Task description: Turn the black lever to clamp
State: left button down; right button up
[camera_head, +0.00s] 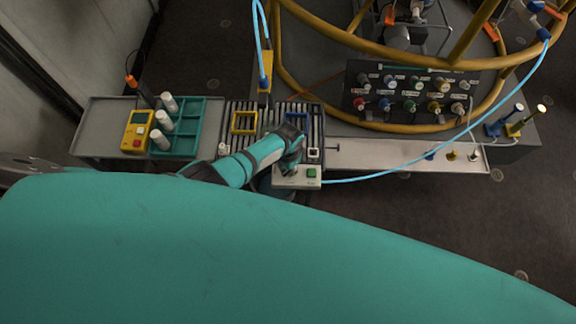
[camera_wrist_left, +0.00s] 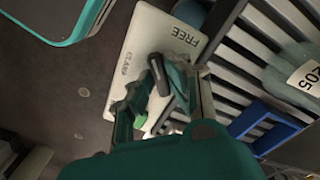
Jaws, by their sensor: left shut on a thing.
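The black lever (camera_wrist_left: 157,70) stands on a white plate (camera_wrist_left: 150,35) marked FREE and CLAMP in the left wrist view. Its visible end points between the two words. My left gripper (camera_wrist_left: 160,92) is shut on the lever, with a finger on each side; the lever's base is partly hidden by the fingers. In the head view my left gripper (camera_head: 290,170) is over the white control box (camera_head: 298,184), which has a green button (camera_head: 312,173). The lever is hidden or too small to tell there. My right gripper does not show.
A slatted bed (camera_head: 270,112) lies beyond the box, with a yellow frame (camera_head: 244,122) and a blue frame (camera_head: 296,111). A teal tray (camera_head: 201,125) with white cylinders and a yellow device (camera_head: 138,130) stand at left. A light-blue hose (camera_head: 385,172) runs right from the box.

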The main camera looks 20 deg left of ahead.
pick_arm(q)
jog(key=n, duration=0.4)
jog(key=shift+s+d+n+p, duration=0.15)
jog(key=shift+d+n+p, duration=0.05)
jog(key=shift+n+p, duration=0.15)
jog(key=shift+d+n, duration=0.2)
jog(key=shift+n, duration=2.25)
jog(key=c, duration=1.6)
grip_release()
jog(key=shift+r, duration=0.1)
notch_tip(320, 180, up, 12)
